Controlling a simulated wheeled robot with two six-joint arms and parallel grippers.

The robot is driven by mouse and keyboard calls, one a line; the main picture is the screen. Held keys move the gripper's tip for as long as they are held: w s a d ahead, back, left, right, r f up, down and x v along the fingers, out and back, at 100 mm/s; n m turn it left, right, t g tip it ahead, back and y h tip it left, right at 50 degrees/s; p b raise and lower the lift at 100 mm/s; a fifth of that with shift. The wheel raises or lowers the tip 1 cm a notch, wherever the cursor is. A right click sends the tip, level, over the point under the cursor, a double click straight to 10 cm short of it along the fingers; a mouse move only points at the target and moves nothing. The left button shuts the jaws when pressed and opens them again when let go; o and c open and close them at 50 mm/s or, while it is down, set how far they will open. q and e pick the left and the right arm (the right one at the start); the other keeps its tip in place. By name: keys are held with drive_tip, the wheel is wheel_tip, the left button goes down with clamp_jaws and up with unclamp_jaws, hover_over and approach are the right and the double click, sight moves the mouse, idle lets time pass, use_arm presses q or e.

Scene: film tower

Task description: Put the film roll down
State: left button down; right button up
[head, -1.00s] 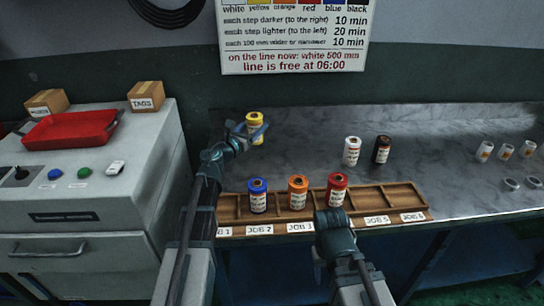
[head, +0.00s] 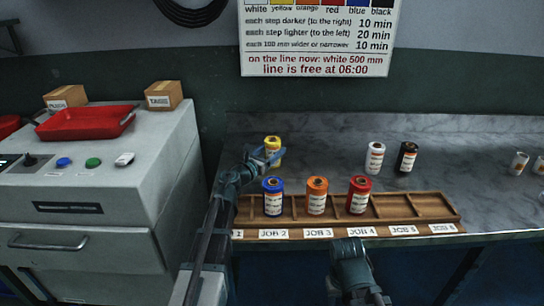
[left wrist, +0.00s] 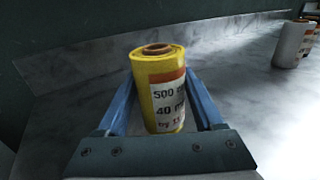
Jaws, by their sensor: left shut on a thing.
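The yellow film roll (head: 273,150) is upright at the back left of the marble counter. It fills the middle of the left wrist view (left wrist: 158,90), with a label reading 500 and 40. My left gripper (head: 266,158) is shut on it, with one blue finger on each side. Whether the roll's base touches the counter is hidden by the gripper. My right arm (head: 350,262) shows at the bottom, in front of the rack; its fingertips cannot be made out.
A wooden rack (head: 420,209) along the front edge holds a blue roll (head: 272,197), an orange roll (head: 317,196) and a red roll (head: 359,195). A white roll (head: 375,158) and a black roll (head: 406,158) stand behind, to the right. Counter between yellow and white is clear.

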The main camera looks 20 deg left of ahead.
sight(268, 153)
use_arm(q)
drive_tip(key=shift+r, duration=0.1)
drive_tip(key=shift+f, duration=0.25)
unclamp_jaws()
drive_tip(key=shift+r, duration=0.1)
drive_tip(key=shift+r, duration=0.2)
drive_tip(key=v, duration=0.7)
drive_tip(key=shift+s, duration=0.3)
